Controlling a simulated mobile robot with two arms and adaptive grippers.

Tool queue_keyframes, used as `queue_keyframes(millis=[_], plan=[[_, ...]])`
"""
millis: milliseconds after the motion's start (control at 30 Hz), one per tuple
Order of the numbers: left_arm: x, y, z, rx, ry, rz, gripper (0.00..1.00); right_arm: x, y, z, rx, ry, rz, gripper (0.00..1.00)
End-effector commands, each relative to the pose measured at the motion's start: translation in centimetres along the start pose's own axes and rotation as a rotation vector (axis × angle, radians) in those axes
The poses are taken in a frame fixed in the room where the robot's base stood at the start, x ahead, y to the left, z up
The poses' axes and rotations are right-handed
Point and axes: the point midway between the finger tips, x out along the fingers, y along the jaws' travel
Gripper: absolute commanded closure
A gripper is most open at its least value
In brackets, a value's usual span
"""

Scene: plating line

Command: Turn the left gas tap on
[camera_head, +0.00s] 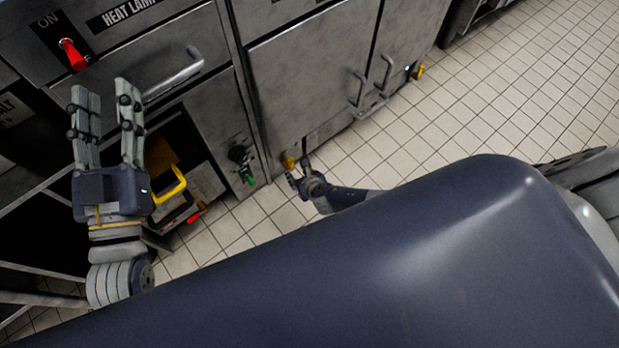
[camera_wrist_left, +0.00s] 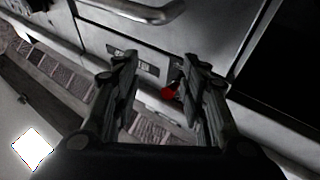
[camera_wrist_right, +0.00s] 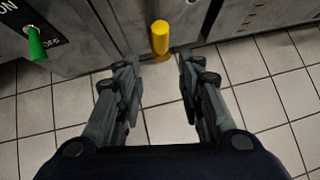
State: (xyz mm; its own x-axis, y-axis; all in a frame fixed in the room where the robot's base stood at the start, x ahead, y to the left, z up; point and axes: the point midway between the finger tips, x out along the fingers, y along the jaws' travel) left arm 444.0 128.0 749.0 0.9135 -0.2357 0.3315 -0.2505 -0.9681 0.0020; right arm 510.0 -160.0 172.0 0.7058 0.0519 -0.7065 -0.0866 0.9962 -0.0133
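The left gas tap, a yellow handle (camera_head: 289,162), sits low at the foot of the grey cabinet front, beside my right gripper (camera_head: 298,172). In the right wrist view the yellow handle (camera_wrist_right: 160,38) stands upright, just beyond and between the fingertips of the open right gripper (camera_wrist_right: 159,70). No contact shows. A second yellow tap (camera_head: 418,72) is farther right along the cabinets, near a small blue light. My left gripper (camera_head: 103,92) is open and empty, in front of the heat lamp panel; its fingers also show apart in the left wrist view (camera_wrist_left: 157,70).
A red switch (camera_head: 73,55) is on the upper left panel. A green switch (camera_head: 247,177) with an ON/OFF plate is left of the near tap. A yellow-handled item (camera_head: 170,188) is in the open bay. Cabinet handles (camera_head: 358,90) stick out. Tiled floor (camera_head: 470,110) is clear.

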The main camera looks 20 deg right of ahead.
Motion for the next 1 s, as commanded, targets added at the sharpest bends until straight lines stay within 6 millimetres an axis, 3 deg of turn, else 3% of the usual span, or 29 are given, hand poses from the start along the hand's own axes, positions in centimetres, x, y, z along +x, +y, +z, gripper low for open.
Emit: queue_keyframes(millis=[200, 400, 1000], plan=[[0.0, 0.0, 0.0, 0.0, 0.0, 0.0, 0.6, -3.0, 0.0, -3.1, 0.0, 0.003, 0.001, 0.65], [0.0, 0.0, 0.0, 0.0, 0.0, 0.0, 0.6, -5.0, 0.1, -5.0, 0.0, 0.001, 0.0, 0.65], [0.0, 0.0, 0.0, 0.0, 0.0, 0.0, 0.6, -5.5, 0.1, -5.5, 0.0, 0.0, 0.0, 0.65]])
